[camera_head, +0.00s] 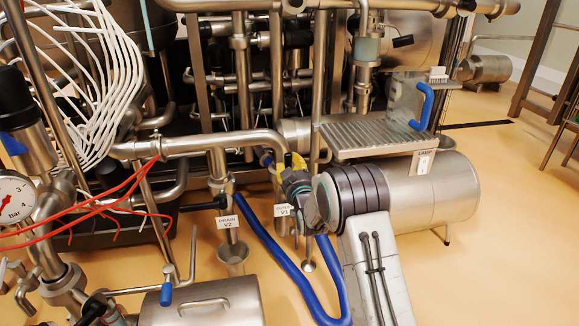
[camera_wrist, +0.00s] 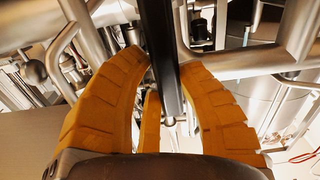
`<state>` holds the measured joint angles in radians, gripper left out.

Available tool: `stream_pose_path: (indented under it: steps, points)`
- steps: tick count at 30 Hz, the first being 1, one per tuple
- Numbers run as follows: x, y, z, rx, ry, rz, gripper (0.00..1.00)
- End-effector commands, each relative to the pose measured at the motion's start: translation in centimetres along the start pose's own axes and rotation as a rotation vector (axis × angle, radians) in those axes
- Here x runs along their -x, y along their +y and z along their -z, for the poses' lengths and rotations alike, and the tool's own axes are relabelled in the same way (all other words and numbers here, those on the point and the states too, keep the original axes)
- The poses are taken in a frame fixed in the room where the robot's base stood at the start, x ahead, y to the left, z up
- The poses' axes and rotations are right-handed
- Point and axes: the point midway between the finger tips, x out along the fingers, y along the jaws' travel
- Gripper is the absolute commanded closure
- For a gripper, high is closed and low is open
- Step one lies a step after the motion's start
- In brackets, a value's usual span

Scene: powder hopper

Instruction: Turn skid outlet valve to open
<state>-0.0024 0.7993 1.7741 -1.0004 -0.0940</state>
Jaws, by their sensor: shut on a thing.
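In the wrist view my gripper (camera_wrist: 167,64) has its orange fingers closed around a dark, straight valve handle (camera_wrist: 157,28). The handle runs from the top edge down between the fingers. In the head view a little of my yellow gripper (camera_head: 297,162) shows beside the steel pipe, above a white tag marked V1 (camera_head: 283,210). My wrist hides most of the fingers and the held handle there, so its angle cannot be told. To the left, a tag reading DRAIN V2 (camera_head: 228,222) hangs by a second valve with a dark lever (camera_head: 204,203).
A blue hose (camera_head: 276,247) loops over the floor near the V1 tag. A steel tank (camera_head: 436,200) and a ribbed shelf (camera_head: 375,138) stand at right. A pressure gauge (camera_head: 14,197) and red lines (camera_head: 110,200) are at left. Floor (camera_head: 510,240) at right is clear.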

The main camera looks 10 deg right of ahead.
Motion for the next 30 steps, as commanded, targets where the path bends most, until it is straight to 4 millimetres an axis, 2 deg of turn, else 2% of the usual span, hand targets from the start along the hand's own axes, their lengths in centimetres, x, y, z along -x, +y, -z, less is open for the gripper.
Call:
stream_pose_path:
  steps: [1, 4, 19, 20, 27, 30]
  points:
    - [-0.11, -0.67, 0.61, 0.017, 0.014, 0.009, 1.0]
    - [-0.11, -0.83, 0.64, 0.027, 0.014, 0.012, 1.0]
    - [-0.12, -0.86, 0.72, 0.032, 0.016, 0.012, 1.0]
    - [-0.12, -0.86, 0.72, 0.031, 0.016, 0.012, 0.63]
    - [-0.12, -0.85, 0.89, 0.031, 0.02, 0.012, 0.42]
    - [-0.11, -0.85, 0.93, 0.03, 0.02, 0.012, 0.42]
